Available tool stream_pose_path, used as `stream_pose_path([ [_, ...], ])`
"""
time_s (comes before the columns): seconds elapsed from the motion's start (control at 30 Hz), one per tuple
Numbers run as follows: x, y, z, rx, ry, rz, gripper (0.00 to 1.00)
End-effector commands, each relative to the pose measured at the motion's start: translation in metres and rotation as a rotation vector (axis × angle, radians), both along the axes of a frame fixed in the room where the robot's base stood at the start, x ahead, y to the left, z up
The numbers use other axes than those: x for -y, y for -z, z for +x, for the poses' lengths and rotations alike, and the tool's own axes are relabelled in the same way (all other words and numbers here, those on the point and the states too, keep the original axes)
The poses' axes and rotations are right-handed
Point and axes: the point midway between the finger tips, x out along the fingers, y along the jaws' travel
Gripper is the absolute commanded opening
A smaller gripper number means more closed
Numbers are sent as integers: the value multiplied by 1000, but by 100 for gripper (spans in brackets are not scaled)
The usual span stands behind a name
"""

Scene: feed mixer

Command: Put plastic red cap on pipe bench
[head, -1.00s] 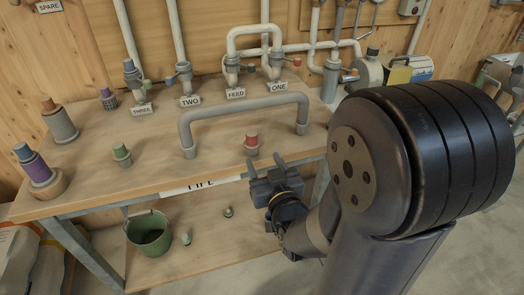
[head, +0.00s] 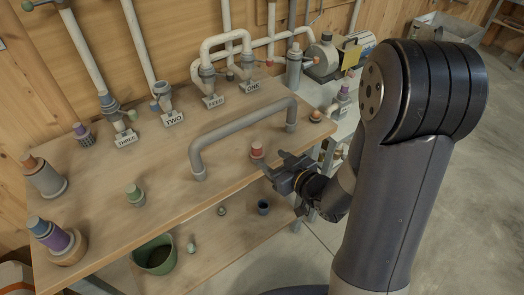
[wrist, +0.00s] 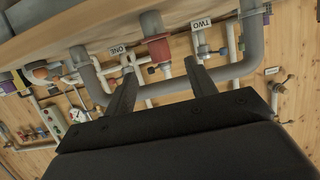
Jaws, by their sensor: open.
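The red cap (head: 257,149) stands upright on the wooden pipe bench (head: 155,200), near its front edge and below the grey bent pipe (head: 240,130). In the wrist view, which is upside down, the red cap (wrist: 158,48) appears at the top, beyond and between the fingers. My gripper (head: 277,163) is open and empty, just right of the cap at the bench's front edge. In the wrist view its two fingers (wrist: 162,80) are spread apart and do not touch the cap.
A green cap (head: 135,194) and purple and orange fittings stand at the left of the bench. Labelled upright pipes (head: 213,101) line the back.

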Motion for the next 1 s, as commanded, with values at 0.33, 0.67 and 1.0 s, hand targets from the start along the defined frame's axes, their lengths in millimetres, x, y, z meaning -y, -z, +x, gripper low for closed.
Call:
stream_pose_path([
  [0.33, -21, 11, 31, 1, 0, 1, 53],
  [0.67, -42, 15, 64, 0, -1, 0, 53],
  [1.0, -48, 20, 74, 1, 2, 0, 53],
])
